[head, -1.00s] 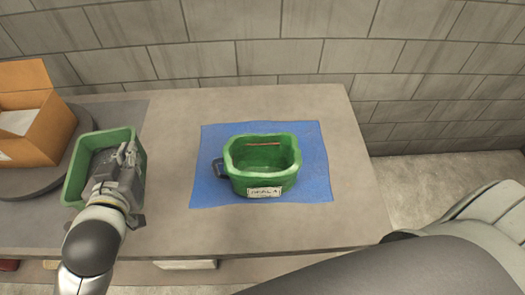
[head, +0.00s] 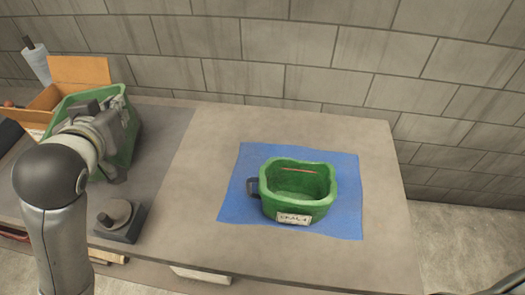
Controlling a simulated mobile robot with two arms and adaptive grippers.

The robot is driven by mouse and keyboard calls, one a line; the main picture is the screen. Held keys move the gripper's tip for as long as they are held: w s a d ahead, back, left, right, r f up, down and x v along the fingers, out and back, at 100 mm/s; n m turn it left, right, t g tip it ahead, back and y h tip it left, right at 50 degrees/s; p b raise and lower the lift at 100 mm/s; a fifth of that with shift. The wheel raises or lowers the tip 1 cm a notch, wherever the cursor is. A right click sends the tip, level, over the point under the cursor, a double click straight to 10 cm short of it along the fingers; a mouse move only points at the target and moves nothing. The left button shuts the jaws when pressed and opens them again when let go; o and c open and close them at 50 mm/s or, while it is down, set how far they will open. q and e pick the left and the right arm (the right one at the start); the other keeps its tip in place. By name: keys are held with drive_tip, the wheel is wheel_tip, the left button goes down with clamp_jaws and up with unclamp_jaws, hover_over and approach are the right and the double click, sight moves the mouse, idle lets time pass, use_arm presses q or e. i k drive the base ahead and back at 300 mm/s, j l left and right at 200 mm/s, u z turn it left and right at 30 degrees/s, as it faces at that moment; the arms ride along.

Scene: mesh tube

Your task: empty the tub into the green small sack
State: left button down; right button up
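The green sack (head: 298,205), with soft uneven walls and a white label on its front, stands open and upright on a blue cloth (head: 342,215). A thin reddish line shows on its inner back wall. My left gripper (head: 112,118) is at the green tub (head: 128,132) on the left and appears shut on its near wall. The tub looks tilted and lifted. My gripper and arm cover much of it, and its contents cannot be made out. The fingertips are mostly hidden. My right gripper is not in view.
A dark block with a round grey top (head: 119,219) sits near the front edge. The table between tub and cloth is clear.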

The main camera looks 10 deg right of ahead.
sight(290, 190)
drive_tip(key=z, duration=1.15)
drive_tip(key=k+l, duration=0.1)
drive_tip(key=k, duration=0.6)
